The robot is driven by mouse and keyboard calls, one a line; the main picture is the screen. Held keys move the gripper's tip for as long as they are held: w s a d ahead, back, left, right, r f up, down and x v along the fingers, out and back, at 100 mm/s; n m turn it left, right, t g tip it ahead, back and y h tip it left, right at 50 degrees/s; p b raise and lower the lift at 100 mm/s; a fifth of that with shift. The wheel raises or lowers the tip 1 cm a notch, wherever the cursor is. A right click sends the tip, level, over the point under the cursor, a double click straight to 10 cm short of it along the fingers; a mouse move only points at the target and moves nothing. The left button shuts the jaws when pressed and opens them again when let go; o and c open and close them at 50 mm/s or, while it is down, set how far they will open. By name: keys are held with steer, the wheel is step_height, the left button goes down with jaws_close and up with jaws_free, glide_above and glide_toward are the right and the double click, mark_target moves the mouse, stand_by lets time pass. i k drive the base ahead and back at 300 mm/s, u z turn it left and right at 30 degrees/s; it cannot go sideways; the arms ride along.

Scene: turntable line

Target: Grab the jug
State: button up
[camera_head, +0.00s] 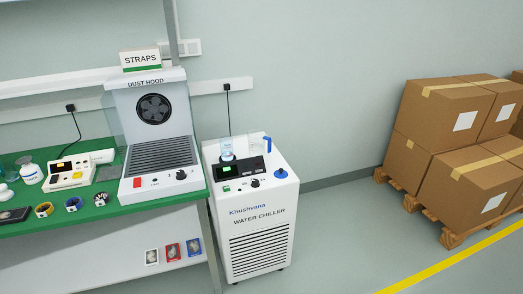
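A white water chiller (259,235) stands on the floor just right of the green workbench. On its top, at the back right, is a clear vessel (256,144) with a blue upright handle on its right side; it looks like the jug. It appears upright, and its see-through body is faint against the wall. A small clear, bluish container (227,149) stands to its left, behind the chiller's black control panel (237,167). My gripper is not in view.
The green bench (105,214) holds a dust hood (153,125) beside the chiller, plus a meter (69,173) and several small items. Stacked cardboard boxes (450,150) on pallets stand at the right. The floor between chiller and pallets is clear, with a yellow line (450,262).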

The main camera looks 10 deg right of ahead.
mark_target(259, 144)
steer(key=u, duration=0.45)
steer(key=k, duration=0.1)
steer(key=z, duration=0.75)
steer(key=i, duration=0.8)
steer(key=z, duration=0.65)
steer(key=k, duration=0.15)
steer(key=u, duration=2.95)
